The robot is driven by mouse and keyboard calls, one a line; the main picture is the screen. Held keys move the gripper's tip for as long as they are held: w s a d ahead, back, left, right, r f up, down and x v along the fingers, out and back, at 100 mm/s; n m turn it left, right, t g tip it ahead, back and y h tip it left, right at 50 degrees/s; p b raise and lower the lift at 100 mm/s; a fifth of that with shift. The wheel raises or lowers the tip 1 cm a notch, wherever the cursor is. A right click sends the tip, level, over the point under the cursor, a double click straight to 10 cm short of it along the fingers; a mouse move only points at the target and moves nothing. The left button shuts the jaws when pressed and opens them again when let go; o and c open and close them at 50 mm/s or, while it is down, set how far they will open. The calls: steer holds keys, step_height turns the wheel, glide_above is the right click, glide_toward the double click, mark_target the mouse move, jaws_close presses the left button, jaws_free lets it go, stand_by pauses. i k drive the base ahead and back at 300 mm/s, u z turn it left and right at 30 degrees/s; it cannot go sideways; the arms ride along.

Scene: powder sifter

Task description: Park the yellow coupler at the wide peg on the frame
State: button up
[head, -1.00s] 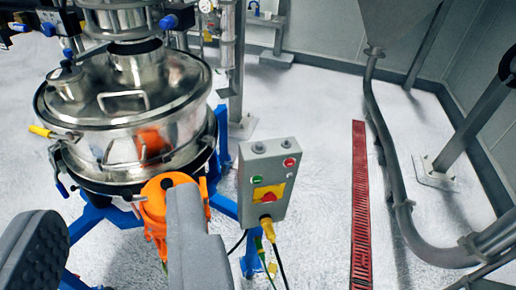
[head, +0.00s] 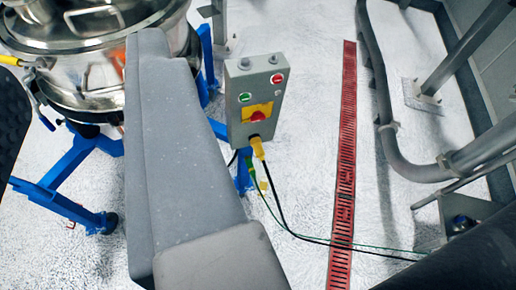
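The yellow coupler (head: 258,148) is at the underside of a grey control box (head: 257,95). A black cable runs down from it to the floor and off to the right. I cannot make out a wide peg on the blue frame (head: 68,180). My grey arm (head: 175,150) crosses the picture left of the control box. My gripper does not show; the arm hides part of the frame and vessel.
A steel sifter vessel (head: 90,70) stands on the blue frame at the upper left. A red floor grating (head: 345,150) runs down the floor. A grey pipe (head: 378,90) curves at the right. White floor lies open between box and grating.

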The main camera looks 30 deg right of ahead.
mark_target(256, 143)
steer(key=z, duration=2.4)
steer(key=k, duration=0.9)
steer(key=u, duration=1.8)
steer(key=i, duration=1)
